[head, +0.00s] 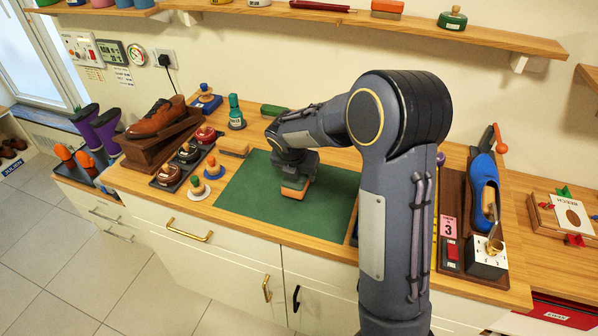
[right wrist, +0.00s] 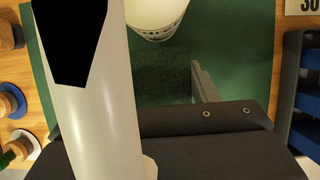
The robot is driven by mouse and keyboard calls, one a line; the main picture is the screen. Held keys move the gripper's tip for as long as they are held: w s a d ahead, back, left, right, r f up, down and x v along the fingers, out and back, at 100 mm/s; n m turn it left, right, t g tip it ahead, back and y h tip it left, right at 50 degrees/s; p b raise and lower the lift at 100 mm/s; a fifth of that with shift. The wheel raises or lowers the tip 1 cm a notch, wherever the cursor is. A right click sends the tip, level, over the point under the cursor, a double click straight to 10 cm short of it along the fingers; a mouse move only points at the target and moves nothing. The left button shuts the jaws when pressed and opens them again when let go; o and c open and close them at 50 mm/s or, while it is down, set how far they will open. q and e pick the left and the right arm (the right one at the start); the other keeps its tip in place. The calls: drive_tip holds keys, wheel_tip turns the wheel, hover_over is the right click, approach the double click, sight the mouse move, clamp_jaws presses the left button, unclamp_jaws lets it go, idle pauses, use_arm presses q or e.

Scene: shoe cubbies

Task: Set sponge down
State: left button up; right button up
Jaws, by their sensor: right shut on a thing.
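The sponge (head: 294,191), orange with a thin green layer, is in my right gripper (head: 295,182) over the green mat (head: 250,195) on the wooden counter. My right gripper points down and is shut on the sponge. In the head view, the sponge is low over the mat's middle. I cannot tell whether it touches the mat. My left gripper is in neither view.
Left of the mat stand round-knobbed brushes (head: 214,167), polish tins on a dark tray (head: 168,176) and a brown shoe (head: 156,117) on a wooden stand. The mat's near left part is clear.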

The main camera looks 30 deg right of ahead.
sight(293, 183)
drive_tip(key=shift+f+b, duration=0.3)
drive_tip(key=shift+f, duration=0.35)
drive_tip(key=o, duration=1)
drive_tip(key=v, duration=1.2)
drive_tip(key=shift+w+d+r+p, duration=0.1)
drive_tip(key=shift+w+d+p, duration=0.1)
drive_tip(key=shift+p, duration=0.1)
drive_tip(key=s+a+m+t+y, duration=0.1)
drive_tip(key=s+a+m+y, duration=0.2)
drive_tip(key=s+m, duration=1)
drive_tip(key=s+a+m+t+y, duration=0.1)
drive_tip(key=s+a+m+y, duration=0.3)
drive_tip(key=s+m, duration=0.9)
drive_tip(key=shift+s+a+f+m+t, duration=0.2)
drive_tip(key=shift+a+f+m+t, duration=0.1)
drive_tip(key=shift+a+m, duration=0.6)
